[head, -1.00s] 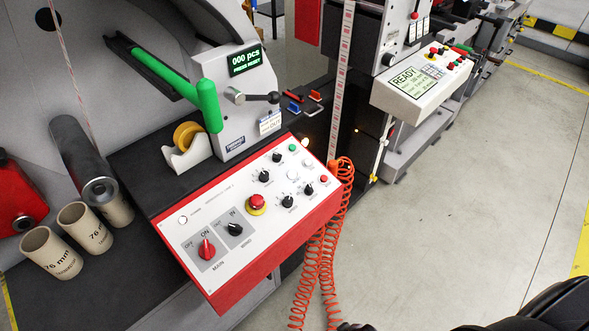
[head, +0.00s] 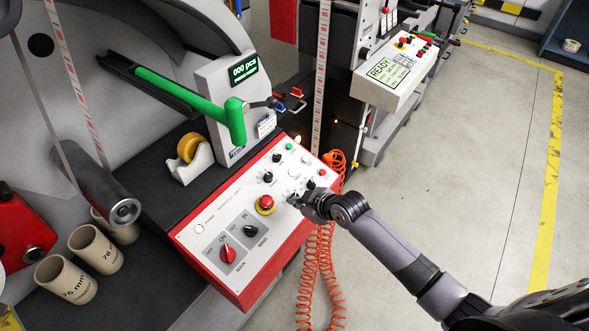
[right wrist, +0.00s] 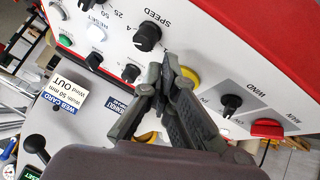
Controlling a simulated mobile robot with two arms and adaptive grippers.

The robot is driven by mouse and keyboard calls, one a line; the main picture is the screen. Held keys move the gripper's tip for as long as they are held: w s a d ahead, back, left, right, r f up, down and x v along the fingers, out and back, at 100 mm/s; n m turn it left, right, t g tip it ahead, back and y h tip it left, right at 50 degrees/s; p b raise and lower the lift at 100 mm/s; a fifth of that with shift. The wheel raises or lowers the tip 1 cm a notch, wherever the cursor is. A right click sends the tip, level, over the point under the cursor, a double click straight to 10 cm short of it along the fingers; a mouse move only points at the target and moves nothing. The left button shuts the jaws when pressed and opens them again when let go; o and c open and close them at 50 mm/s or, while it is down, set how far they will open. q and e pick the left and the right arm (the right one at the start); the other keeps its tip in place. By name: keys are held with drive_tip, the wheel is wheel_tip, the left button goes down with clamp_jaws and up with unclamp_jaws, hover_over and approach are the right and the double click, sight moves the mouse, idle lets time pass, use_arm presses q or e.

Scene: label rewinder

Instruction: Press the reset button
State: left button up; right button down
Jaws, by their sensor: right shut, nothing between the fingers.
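The control panel (head: 222,214) is a white sloped face with a red rim, at the centre of the head view. Its reset button (right wrist: 96,34) is a white round button beside the RESET label in the right wrist view; in the head view the white button (head: 293,172) shows uncovered. My right gripper (head: 293,200) is shut and empty over the panel's near edge, around the speed knob (right wrist: 147,37). In the right wrist view its fingertips (right wrist: 170,62) appear between that knob and the yellow-ringed emergency stop (right wrist: 188,76), apart from the reset button. Contact with the panel cannot be told.
A red emergency stop (head: 266,202), several black knobs and a red main switch (head: 227,252) share the panel. A green lever (head: 190,98) and a display (head: 243,70) reading 000 pcs stand behind. A coiled orange hose (head: 323,265) hangs at the front edge.

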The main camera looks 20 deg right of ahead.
sight(293, 172)
drive_tip(key=w+d+r+n+t, duration=0.2)
drive_tip(key=w+d+r, duration=0.2)
drive_tip(key=w+r, duration=0.5)
drive_tip(key=shift+w+d+t+y, duration=0.25)
drive_tip(key=shift+w+t+y, duration=0.05)
drive_tip(key=shift+w, duration=0.75)
drive_tip(key=f+b, duration=0.2)
drive_tip(key=w+a+f+b, duration=0.1)
drive_tip(key=f+b, duration=0.2)
drive_tip(key=w+f+b, duration=0.1)
drive_tip(key=f+b, duration=0.1)
drive_tip(key=f, duration=0.1)
drive_tip(key=shift+a+f+b, duration=0.2)
drive_tip(key=shift+b, duration=0.1)
drive_tip(key=shift+f+b, duration=0.4)
